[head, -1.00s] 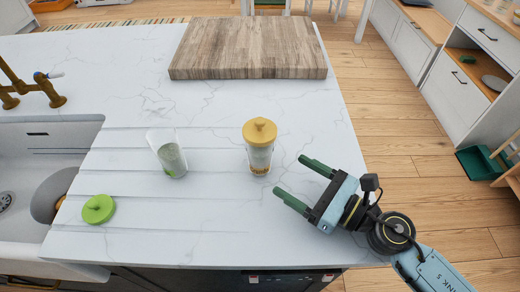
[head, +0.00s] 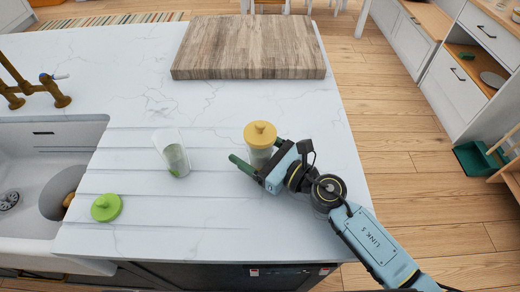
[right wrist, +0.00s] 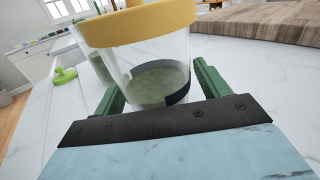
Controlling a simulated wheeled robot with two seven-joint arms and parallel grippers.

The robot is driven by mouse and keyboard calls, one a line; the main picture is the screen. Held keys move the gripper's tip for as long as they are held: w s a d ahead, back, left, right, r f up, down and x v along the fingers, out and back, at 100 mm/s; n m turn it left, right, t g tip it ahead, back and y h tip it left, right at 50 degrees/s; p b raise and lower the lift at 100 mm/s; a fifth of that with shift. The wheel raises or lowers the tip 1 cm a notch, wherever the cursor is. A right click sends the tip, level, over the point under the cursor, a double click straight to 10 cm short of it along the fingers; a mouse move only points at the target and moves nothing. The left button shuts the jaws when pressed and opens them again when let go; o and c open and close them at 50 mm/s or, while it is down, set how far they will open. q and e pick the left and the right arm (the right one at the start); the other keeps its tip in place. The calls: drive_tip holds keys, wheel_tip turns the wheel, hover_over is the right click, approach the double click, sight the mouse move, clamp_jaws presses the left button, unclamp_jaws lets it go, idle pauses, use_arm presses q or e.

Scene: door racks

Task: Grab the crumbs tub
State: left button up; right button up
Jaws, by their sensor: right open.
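The crumbs tub (head: 260,139) is a clear container with a yellow knobbed lid, upright on the white marble counter. In the right wrist view the tub (right wrist: 158,72) shows pale crumbs inside and a dark band low on its side. My right gripper (head: 254,161) is open, with its green fingers on either side of the tub. In the right wrist view the open gripper (right wrist: 160,88) has gaps visible between the fingers and the tub's wall. In the head view the gripper hides part of the tub's lower body. My left gripper is not in view.
A clear glass (head: 175,156) with green contents stands left of the tub. A green lid (head: 106,207) lies near the sink (head: 30,165). A thick wooden board (head: 249,48) lies at the back. The counter (head: 215,110) between is clear.

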drive_tip(key=shift+c, duration=0.3)
drive_tip(key=c, duration=1.1)
drive_tip(key=shift+r, duration=0.1)
